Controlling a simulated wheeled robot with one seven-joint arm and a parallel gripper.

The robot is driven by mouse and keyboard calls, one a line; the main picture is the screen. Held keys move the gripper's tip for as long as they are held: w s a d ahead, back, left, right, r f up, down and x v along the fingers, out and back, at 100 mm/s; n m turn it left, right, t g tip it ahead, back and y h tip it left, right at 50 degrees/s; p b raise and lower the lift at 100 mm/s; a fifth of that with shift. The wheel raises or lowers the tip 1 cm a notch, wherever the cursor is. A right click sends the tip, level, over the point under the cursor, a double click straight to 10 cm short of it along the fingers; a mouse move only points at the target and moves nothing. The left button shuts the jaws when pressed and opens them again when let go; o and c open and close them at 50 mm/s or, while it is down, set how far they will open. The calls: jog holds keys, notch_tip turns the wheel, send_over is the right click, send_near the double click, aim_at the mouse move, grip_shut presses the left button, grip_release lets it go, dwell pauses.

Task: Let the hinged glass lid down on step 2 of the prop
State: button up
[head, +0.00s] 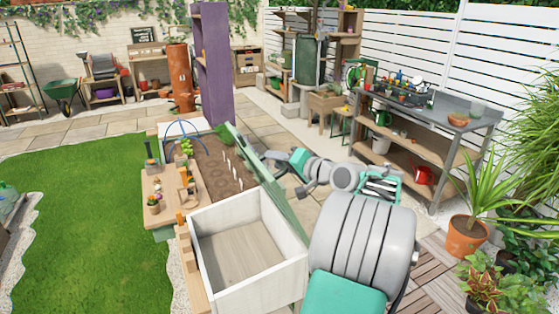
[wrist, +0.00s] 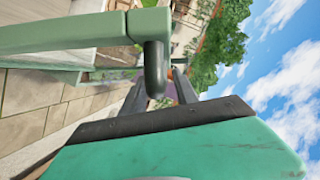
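The green-framed lid (head: 279,203) stands raised along the right side of the planting bed, seen nearly edge-on in the head view. Its glass is hard to make out there. In the wrist view, a pale green frame bar (wrist: 60,36) crosses the upper left, with a dark rounded handle (wrist: 155,68) at its end. My gripper (head: 270,154) is at the lid's outer right side. In the wrist view its two dark fingers (wrist: 160,92) are apart, and the handle's end shows between them. I cannot tell whether they touch it. The stepped prop is not clearly seen.
The bed (head: 225,170) holds soil, seedlings and white markers. A whitish wooden box (head: 240,240) stands at its near end, and a small wooden shelf (head: 160,190) with pots at its left. A grey workbench (head: 440,120) stands right of my arm.

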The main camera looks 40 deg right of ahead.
grip_shut()
dwell(1.1)
